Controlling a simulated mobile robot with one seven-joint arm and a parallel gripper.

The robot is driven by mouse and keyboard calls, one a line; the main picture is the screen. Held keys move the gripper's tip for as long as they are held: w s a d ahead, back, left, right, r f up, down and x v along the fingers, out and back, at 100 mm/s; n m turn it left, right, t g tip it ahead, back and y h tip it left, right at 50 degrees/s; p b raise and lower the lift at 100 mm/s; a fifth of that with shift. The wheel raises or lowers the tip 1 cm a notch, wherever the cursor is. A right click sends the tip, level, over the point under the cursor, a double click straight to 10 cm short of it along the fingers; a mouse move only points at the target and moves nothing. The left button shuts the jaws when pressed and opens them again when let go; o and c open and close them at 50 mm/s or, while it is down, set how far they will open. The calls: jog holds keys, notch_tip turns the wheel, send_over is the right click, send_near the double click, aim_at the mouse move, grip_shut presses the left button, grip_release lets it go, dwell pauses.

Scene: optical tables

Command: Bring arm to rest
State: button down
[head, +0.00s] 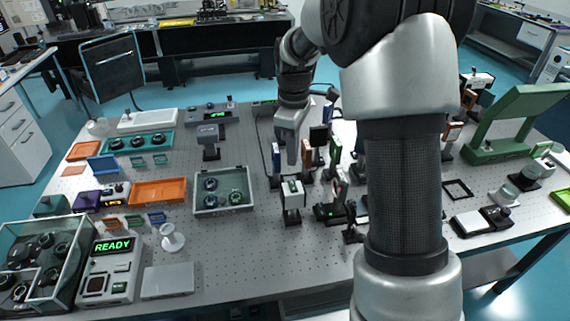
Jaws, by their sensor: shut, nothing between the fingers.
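My arm rises at the right of centre in the head view and bends over the optical table (245,250). My gripper (292,160) points down above the middle of the table, shut and empty. It is close behind several upright optic mounts, including an orange one (307,154) and a green one (335,150). I cannot tell how much clearance lies between the fingertips and these mounts. My arm hides part of the table's right half.
A grey tray with round optics (196,200) lies left of the gripper. A green stand (490,148) is at the right. A box with a READY display (113,245) and a clear case (15,235) stand front left. The front middle of the table is clear.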

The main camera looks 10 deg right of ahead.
jog(key=s+r+m+t, duration=0.1)
jog(key=s+r+m, duration=0.2)
jog(key=s+r, duration=0.35)
jog(key=s+r+m+t, duration=0.2)
jog(key=s+r+m, duration=0.1)
jog(key=s, duration=0.6)
jog(key=s+r+m+t, duration=0.2)
jog(key=s+r+m, duration=0.2)
jog(key=s, duration=0.6)
jog(key=shift+s+r+m+t, duration=0.25)
jog(key=shift+r+m+t, duration=0.05)
jog(key=shift+m, duration=0.7)
jog(key=shift+d, duration=0.1)
